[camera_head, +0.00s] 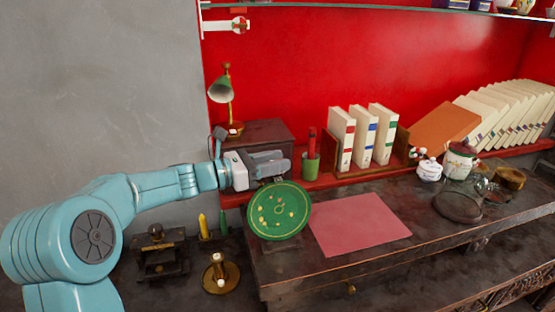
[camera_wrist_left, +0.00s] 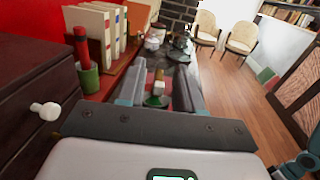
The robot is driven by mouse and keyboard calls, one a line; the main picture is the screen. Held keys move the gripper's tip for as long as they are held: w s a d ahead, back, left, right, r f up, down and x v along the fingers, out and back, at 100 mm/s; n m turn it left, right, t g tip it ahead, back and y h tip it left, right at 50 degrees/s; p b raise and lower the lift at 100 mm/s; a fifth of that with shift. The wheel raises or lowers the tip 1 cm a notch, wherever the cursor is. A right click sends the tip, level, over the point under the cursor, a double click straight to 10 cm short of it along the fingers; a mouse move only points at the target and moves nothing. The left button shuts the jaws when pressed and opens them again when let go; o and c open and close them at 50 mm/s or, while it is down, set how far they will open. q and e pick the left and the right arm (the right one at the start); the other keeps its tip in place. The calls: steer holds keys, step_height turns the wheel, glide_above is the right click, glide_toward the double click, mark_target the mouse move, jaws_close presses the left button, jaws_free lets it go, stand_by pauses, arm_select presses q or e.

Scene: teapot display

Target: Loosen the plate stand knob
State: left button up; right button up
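The green plate (camera_head: 279,212) with small yellowish decorations stands tilted on its stand at the left end of the dark desk. My left gripper (camera_head: 284,161) is just above and behind the plate's upper edge in the head view. In the left wrist view its two fingers (camera_wrist_left: 157,88) are apart. A small tan and brown piece (camera_wrist_left: 158,87), which looks like the stand knob, shows in the gap between them with a bit of green plate (camera_wrist_left: 155,101) below. I cannot tell whether the fingers touch it. The knob is hidden in the head view. My right gripper is not in view.
A dark wooden box (camera_head: 262,133) and a green pen cup (camera_head: 310,166) stand close to my left gripper. White binders (camera_head: 362,135) are behind on the red shelf. A pink mat (camera_head: 360,222) lies right of the plate. A brass candle holder (camera_head: 220,275) is at lower left.

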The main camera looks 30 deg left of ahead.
arm_select(q)
steer(key=shift+w+d+r, duration=0.1)
steer(key=shift+w+d, duration=0.05)
steer(key=shift+w, duration=0.3)
jaws_close()
